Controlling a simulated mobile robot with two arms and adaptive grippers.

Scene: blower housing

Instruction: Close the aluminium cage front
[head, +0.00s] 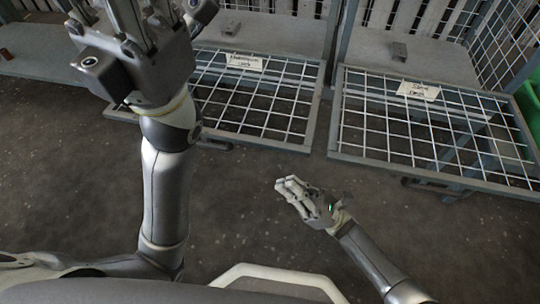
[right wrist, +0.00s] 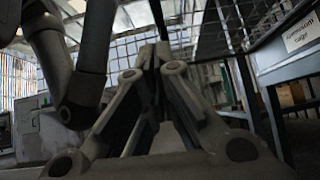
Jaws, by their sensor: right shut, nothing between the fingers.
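The aluminium cage front (head: 307,112) is a grey-framed wire mesh panel, folded down in front of the cage deck (head: 270,33). Its exact angle is hard to tell. The aluminium cage label (head: 245,62) is at its upper edge, and the label also shows at the right of the right wrist view (right wrist: 302,31). My right gripper (head: 285,187) is shut and empty, on the near side of the panel's lower right corner, apart from it in the head view. My left gripper (head: 165,8) is raised over the panel's left side; its fingertips are cut off by the top edge.
A second cage with a similar lowered mesh front (head: 335,135) and its own label (head: 418,91) stands to the right. Small blocks lie on both decks. A green bin (head: 529,105) is at the right edge. The dark floor (head: 235,215) between me and the cages is clear.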

